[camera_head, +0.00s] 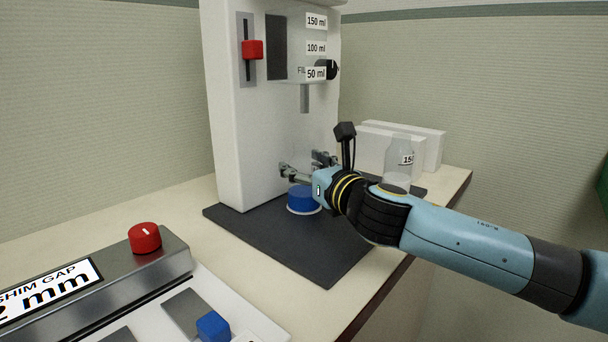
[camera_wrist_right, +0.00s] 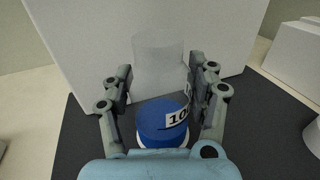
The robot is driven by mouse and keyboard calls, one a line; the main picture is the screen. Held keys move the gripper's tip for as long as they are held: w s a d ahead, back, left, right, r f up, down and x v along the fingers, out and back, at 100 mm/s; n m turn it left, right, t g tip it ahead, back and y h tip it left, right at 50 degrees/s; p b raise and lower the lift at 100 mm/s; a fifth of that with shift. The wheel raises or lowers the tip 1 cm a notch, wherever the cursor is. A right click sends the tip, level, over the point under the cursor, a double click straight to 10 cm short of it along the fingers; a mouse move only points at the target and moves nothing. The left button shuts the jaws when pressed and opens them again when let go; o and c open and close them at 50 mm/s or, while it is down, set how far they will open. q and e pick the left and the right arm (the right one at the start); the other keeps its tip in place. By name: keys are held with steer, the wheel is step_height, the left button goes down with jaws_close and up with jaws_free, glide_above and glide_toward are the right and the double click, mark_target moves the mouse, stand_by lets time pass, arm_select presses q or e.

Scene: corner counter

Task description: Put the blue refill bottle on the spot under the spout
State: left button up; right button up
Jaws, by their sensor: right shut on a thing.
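The blue refill bottle (camera_head: 304,200) is low over the black mat, below the grey spout (camera_head: 305,98) of the white dispenser (camera_head: 235,120). In the right wrist view the bottle (camera_wrist_right: 160,120) has a blue lower part with a label starting "10" and a faint clear upper part. My right gripper (camera_head: 306,168) is shut on the bottle, with a finger on each side in the right wrist view (camera_wrist_right: 160,85). My left gripper is not in view.
The black mat (camera_head: 330,262) lies before the dispenser. A grey panel with a red knob (camera_head: 145,238) and a blue cube (camera_head: 213,326) are at front left.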

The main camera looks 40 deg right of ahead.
steer(key=shift+f, duration=0.15)
steer(key=o, duration=0.9)
steer(key=shift+f, duration=0.1)
steer(key=shift+c, duration=0.2)
steer(key=o, duration=0.5)
steer(key=shift+r, duration=0.2)
steer(key=v, duration=1.2)
